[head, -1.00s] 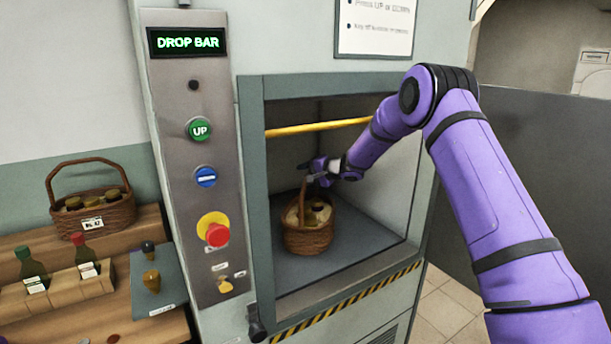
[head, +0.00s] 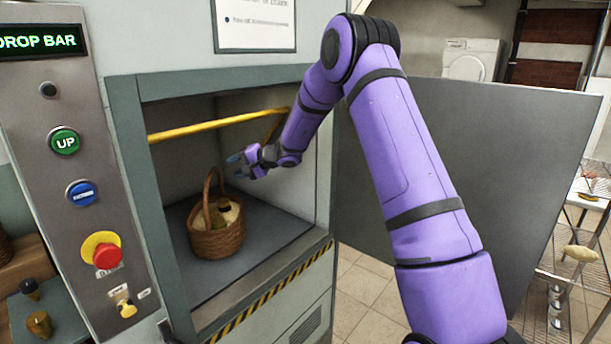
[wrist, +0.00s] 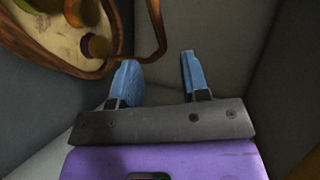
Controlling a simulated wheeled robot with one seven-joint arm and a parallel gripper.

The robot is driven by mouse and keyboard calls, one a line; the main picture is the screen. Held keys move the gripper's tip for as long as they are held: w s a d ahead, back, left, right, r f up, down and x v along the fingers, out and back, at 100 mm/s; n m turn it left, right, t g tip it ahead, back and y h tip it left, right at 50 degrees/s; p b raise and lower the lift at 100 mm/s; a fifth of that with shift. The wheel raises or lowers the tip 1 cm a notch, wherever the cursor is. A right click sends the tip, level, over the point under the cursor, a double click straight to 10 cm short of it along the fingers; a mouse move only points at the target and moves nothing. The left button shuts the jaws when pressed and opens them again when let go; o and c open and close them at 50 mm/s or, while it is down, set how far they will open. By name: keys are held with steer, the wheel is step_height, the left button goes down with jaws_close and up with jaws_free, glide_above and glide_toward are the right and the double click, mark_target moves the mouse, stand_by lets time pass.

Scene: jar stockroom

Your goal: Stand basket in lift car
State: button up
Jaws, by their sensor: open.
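The wicker basket (head: 218,238) stands upright on the floor of the lift car (head: 272,238), with jars inside it and its handle up. It also shows at the upper left of the wrist view (wrist: 122,40). My gripper (head: 240,163) is inside the car, a little right of the top of the basket handle. In the wrist view my gripper (wrist: 158,75) has its two blue fingers apart with nothing between them. The handle is beside and beyond the fingers there.
A yellow bar (head: 215,124) crosses the upper opening of the car. A control panel has an UP button (head: 64,141), a blue button (head: 82,193) and a red stop button (head: 107,256); its display (head: 42,41) reads DROP BAR. The grey door (head: 450,165) stands open at right.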

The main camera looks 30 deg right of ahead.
steer(key=s+a+r+n+g+h, duration=0.1)
steer(key=s+a+r+n+g, duration=0.1)
steer(key=s+r, duration=0.45)
steer(key=s+a+r+n+g, duration=0.1)
steer(key=s+a+r+n, duration=0.2)
steer(key=s, duration=0.7)
steer(key=s+a+r+n+g+h, duration=0.1)
steer(key=s+a+r+g, duration=0.1)
steer(key=s+r, duration=0.55)
steer(key=s+d+n+h, duration=0.1)
steer(key=s+d+h, duration=0.2)
steer(key=s, duration=1.2)
steer(key=s+d+f+h, duration=0.1)
steer(key=s+d+h, duration=0.3)
steer(key=s, duration=1.1)
steer(key=shift+s+d+f+n+h, duration=0.2)
steer(key=shift+f+n+h, duration=0.1)
steer(key=shift+n+h, duration=0.15)
steer(key=shift+o, duration=0.2)
steer(key=shift+w, duration=0.1)
